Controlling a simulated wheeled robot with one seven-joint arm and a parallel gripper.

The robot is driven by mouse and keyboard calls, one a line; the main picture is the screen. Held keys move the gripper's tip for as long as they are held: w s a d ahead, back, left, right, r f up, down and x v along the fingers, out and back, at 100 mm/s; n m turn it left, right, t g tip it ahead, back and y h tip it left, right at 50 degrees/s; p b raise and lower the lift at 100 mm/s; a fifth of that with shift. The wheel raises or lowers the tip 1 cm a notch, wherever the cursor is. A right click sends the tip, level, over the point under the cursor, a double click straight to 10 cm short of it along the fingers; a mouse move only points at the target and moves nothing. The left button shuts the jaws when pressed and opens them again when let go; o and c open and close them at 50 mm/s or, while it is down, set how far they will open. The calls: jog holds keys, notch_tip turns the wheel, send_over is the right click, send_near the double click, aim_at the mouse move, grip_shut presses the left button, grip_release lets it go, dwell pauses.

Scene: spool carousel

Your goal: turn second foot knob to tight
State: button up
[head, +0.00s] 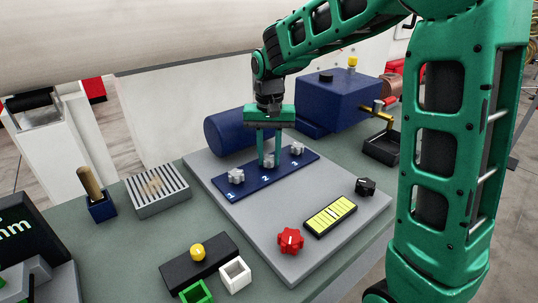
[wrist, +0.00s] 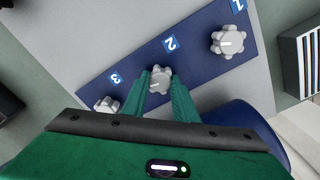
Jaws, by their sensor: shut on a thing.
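Three light grey lobed foot knobs stand in a row on a blue strip (head: 245,179) numbered 1, 2 and 3. The second knob (wrist: 160,79) is in the middle, beside the white-on-blue label 2 (wrist: 170,44). My gripper (head: 269,163) points down over it, and its two green fingers (wrist: 159,90) are shut on the knob's sides. The fingers partly hide the second knob in the head view. The first knob (head: 236,176) is on the left in the head view, the third knob (head: 297,149) on the right. A short mark line shows on the second knob's top.
The strip lies on a grey plate (head: 330,233) with a red knob (head: 290,240), a yellow level (head: 330,216) and a black knob (head: 365,186). A blue cylinder (head: 226,130) and blue box (head: 340,100) stand behind. A slatted block (head: 158,190) is at left.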

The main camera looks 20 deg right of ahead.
aim_at(268, 156)
jog(key=shift+w+m, duration=0.15)
jog(key=shift+m, duration=0.95)
jog(key=shift+a, duration=0.1)
jog(key=o, duration=1.1)
jog(key=shift+c, duration=0.2)
jog(key=shift+r, duration=0.1)
notch_tip(268, 156, up, 10)
jog(key=shift+r, duration=0.25)
